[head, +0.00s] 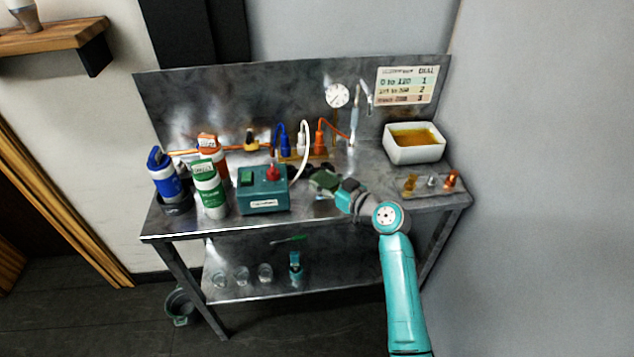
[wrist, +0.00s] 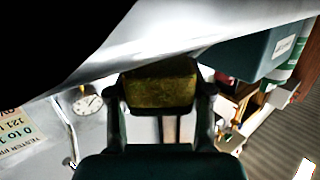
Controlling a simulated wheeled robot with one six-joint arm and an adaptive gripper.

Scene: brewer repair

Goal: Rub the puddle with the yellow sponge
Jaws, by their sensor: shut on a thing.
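The yellow sponge (wrist: 160,86) is dark yellow and sits between the two fingers of my gripper (wrist: 163,95) in the wrist view. The fingers are shut on its sides. In the head view my gripper (head: 324,181) is low over the metal worktop, just right of the teal box; the sponge is hard to make out there. I cannot tell whether the sponge touches the worktop. I cannot make out the puddle in either view; the gripper and arm hide part of the worktop.
The teal box (head: 263,190) with a red knob stands left of my gripper. Blue, orange and green-labelled bottles (head: 209,190) stand further left. Coloured hoses (head: 301,140) and a gauge (head: 337,95) are behind. A white tub (head: 414,148) with amber contents and small fittings (head: 431,182) are right.

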